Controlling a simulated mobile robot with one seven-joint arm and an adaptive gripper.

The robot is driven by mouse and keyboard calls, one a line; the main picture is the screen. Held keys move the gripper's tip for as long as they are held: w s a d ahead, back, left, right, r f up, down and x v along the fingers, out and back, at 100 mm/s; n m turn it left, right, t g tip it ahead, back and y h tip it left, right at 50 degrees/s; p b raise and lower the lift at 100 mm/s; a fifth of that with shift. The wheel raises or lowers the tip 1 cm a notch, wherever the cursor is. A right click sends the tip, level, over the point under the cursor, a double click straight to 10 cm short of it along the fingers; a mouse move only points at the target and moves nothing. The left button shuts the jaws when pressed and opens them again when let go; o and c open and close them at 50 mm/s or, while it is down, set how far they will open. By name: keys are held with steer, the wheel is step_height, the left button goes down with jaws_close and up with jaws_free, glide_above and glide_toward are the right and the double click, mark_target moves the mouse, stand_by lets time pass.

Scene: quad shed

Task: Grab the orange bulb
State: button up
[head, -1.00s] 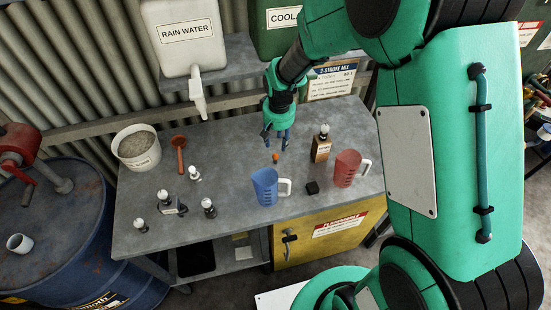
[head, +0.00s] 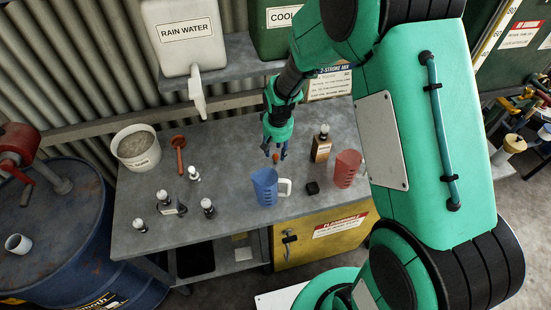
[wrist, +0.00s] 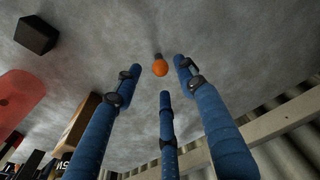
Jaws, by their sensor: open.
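The orange bulb (head: 276,157) stands on the grey workbench (head: 235,150), behind the blue measuring jug. It also shows in the wrist view (wrist: 160,69), just beyond my fingertips and between them, with a dark base behind it. My gripper (head: 274,152) points down over it in the head view. Its three blue fingers are spread open in the wrist view (wrist: 162,72) and hold nothing. I cannot tell how small the height gap between fingertips and bulb is.
A blue jug (head: 265,188), a black cube (head: 312,188), a red jug (head: 346,168) and a brown bottle (head: 321,145) stand close by. The bench between is bare.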

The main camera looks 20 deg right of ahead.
mark_target(276, 155)
steer(key=shift+w+a+f, duration=0.1)
steer(key=shift+w+f, duration=0.05)
steer(key=shift+f, duration=1.05)
steer(key=shift+w+f, duration=0.1)
steer(key=shift+f, duration=1.1)
steer(key=c, duration=0.8)
